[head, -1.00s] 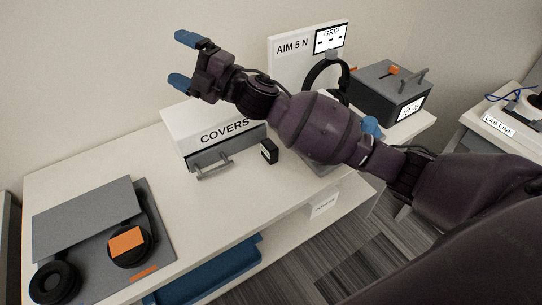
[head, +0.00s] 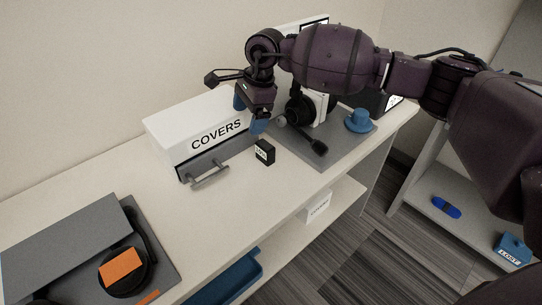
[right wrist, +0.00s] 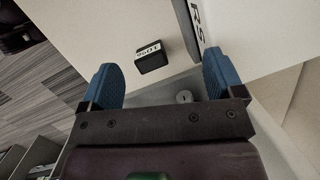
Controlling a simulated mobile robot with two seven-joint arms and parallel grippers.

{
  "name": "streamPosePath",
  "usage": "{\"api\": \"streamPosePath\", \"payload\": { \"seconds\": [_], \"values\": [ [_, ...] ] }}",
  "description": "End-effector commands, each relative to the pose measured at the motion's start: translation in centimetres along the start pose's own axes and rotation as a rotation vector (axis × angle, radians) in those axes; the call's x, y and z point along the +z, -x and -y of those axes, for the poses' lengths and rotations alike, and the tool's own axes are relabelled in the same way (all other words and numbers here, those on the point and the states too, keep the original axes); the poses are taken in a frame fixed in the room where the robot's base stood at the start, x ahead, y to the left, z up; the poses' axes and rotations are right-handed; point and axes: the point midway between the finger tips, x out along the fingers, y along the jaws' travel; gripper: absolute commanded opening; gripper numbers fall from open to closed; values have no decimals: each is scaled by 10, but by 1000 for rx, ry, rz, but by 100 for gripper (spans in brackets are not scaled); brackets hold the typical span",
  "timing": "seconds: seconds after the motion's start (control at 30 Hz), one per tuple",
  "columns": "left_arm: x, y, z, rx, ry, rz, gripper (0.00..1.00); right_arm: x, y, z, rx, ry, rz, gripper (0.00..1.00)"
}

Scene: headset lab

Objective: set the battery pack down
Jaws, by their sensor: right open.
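The battery pack, a small black box with a white label (head: 265,152), stands upright on the white bench in the head view, just right of the COVERS box. It also shows in the right wrist view (right wrist: 152,57), ahead of the fingertips and between their lines. My right gripper (head: 249,117) points down beside the COVERS box, behind the pack in the head view. Its two blue fingers are spread with nothing between them, and they look apart from the pack; the right wrist view shows the wide gap (right wrist: 160,76). My left gripper is not in view.
The white COVERS box (head: 167,143) with a grey handled drawer is close to the right gripper. A grey mat (head: 318,158) with headset parts and a blue knob (head: 359,121) lies to the right. An orange-marked headset (head: 124,283) lies front left. Bench between is clear.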

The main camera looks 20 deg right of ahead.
Motion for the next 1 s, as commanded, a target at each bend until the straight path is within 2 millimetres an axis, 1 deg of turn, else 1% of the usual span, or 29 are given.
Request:
{"api": "streamPosePath", "payload": {
  "seconds": [0.03,0.1,0.23,0.33,0.43,0.57,0.7,0.8,1.0],
  "values": [
    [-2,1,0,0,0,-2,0,-11,1,-2,18,37,-63,87],
    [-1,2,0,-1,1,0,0,-25,2,-5,49,88,-142,87],
    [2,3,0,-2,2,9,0,-39,5,-13,113,168,-224,87],
    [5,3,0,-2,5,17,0,-42,5,-17,139,206,-234,87],
    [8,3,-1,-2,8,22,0,-43,-1,-17,141,218,-231,87],
    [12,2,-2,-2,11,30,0,-46,-16,-19,143,216,-230,87],
    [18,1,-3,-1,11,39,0,-51,-37,-22,144,215,-228,87],
    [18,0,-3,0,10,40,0,-54,-48,-23,142,215,-228,87],
    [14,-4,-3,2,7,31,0,-55,-57,-23,139,214,-227,87]
  ]
}}
